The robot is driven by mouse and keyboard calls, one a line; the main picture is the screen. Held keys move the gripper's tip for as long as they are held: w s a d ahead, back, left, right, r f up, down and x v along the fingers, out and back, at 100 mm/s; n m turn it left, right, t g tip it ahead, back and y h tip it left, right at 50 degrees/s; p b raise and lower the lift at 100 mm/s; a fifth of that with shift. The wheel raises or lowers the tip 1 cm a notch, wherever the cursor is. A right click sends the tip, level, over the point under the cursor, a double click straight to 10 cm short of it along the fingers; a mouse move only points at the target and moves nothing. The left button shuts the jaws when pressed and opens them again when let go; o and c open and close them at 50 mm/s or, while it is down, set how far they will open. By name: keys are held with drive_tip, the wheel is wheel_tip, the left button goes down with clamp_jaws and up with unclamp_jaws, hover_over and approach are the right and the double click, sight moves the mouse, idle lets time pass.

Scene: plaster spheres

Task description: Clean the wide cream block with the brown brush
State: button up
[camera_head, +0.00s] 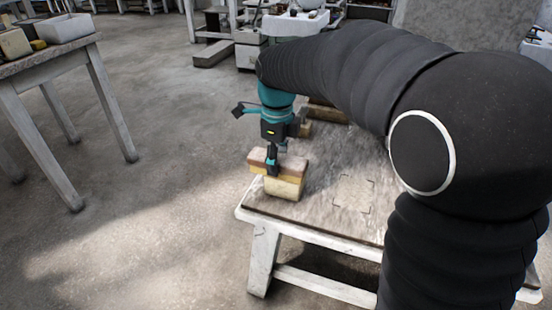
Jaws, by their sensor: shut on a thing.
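The wide cream block (284,189) stands near the front left corner of the low table (318,214). The brown brush (292,164), with a yellowish layer under its brown body, lies across the top of the block and seems to touch it. My gripper (272,168) points down from above and is shut on the brush. The fingertips are small in view and cover part of the brush.
A square corner-marked area (353,193) on the tabletop to the right is clear. Brownish blocks (327,112) lie farther back, partly hidden by my arm. Open floor lies between.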

sight(293, 161)
drive_tip(key=shift+s+d, duration=0.25)
drive_tip(key=shift+d, duration=0.35)
drive_tip(key=shift+s+d, duration=0.2)
drive_tip(key=shift+d, duration=0.45)
drive_tip(key=shift+s+d, duration=0.25)
drive_tip(key=shift+d, duration=0.35)
drive_tip(key=shift+w+a, duration=0.25)
drive_tip(key=shift+a, duration=0.45)
drive_tip(key=shift+w+a, duration=0.3)
drive_tip(key=shift+a, duration=0.4)
drive_tip(key=shift+w+a, duration=0.25)
drive_tip(key=shift+a, duration=0.45)
drive_tip(key=shift+s+d+r, duration=0.2)
drive_tip(key=shift+d+r, duration=0.2)
drive_tip(key=shift+d, duration=0.15)
drive_tip(key=shift+s+d+r, duration=0.2)
drive_tip(key=shift+d+r, duration=0.15)
drive_tip(key=shift+d, duration=0.15)
